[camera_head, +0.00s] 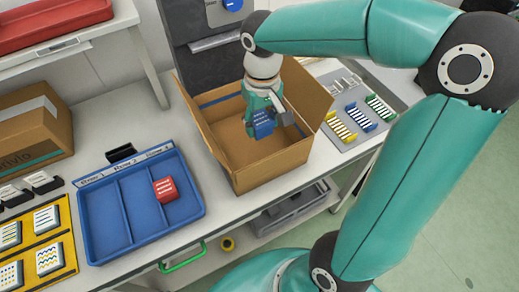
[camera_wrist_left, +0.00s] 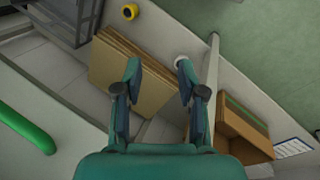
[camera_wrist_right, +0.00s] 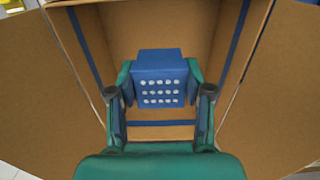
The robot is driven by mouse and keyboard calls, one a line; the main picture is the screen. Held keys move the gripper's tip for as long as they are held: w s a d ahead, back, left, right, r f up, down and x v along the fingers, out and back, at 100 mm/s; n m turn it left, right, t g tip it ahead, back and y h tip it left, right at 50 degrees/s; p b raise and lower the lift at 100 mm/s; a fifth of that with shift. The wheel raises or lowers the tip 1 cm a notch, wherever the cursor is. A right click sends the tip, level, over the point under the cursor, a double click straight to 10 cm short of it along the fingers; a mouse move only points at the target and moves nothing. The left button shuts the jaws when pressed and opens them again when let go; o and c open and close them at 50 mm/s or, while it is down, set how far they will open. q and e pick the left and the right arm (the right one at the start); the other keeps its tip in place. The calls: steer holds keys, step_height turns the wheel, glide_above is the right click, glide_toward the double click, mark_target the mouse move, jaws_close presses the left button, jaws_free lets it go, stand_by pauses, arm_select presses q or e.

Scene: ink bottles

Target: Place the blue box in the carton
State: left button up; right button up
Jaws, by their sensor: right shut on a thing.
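The blue box (camera_head: 262,124), with white marks on its face, is held between the fingers of my right gripper (camera_head: 259,112). In the right wrist view the blue box (camera_wrist_right: 158,80) sits between both fingertips of the right gripper (camera_wrist_right: 158,90), with rows of white dots facing the camera. The open carton (camera_head: 225,139) is below and around it, flaps spread, and its inner walls show in the right wrist view (camera_wrist_right: 190,25). In the left wrist view my left gripper (camera_wrist_left: 157,80) is open and empty; it is not in the head view.
A blue divided tray (camera_head: 92,222) holds a red box (camera_head: 165,189) in its right compartment. A closed cardboard box (camera_head: 32,130) and a yellow board (camera_head: 68,240) are at the left. A grey panel with colored racks (camera_head: 340,130) lies right of the carton.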

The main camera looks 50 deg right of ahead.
step_height(320, 180, down, 12)
steer(key=shift+s+f, duration=0.1)
steer(key=shift+f, duration=0.15)
stand_by(0.3)
steer(key=shift+f, duration=0.15)
steer(key=o, duration=1.2)
step_height(320, 180, up, 12)
steer(key=shift+r, duration=0.2)
